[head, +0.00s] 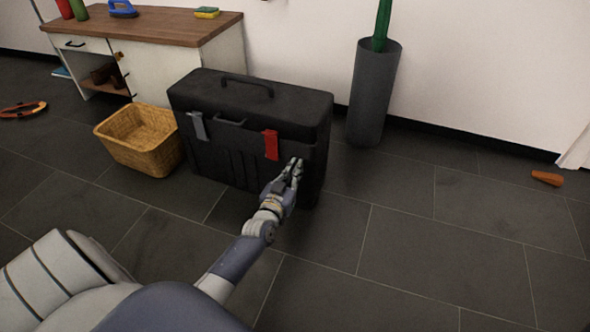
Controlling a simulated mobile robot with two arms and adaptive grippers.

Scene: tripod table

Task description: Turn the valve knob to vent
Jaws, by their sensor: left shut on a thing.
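A large black case (215,160) stands on the floor with a handle on its lid. Its front has a grey latch (198,126) at the left and a red latch (271,145) at the right. My left gripper (296,167) is at the right part of the case's front, just below and right of the red latch. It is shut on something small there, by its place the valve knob. The fingers hide the knob, so its marking and pointing direction cannot be seen. My right gripper is not in view.
A wicker basket (140,139) stands left of the case, by a wood-topped cabinet (150,25). A tall grey planter (373,95) stands behind right. An orange object (547,178) lies far right, and an orange-black ring (23,109) far left. Floor right of the case is mostly clear.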

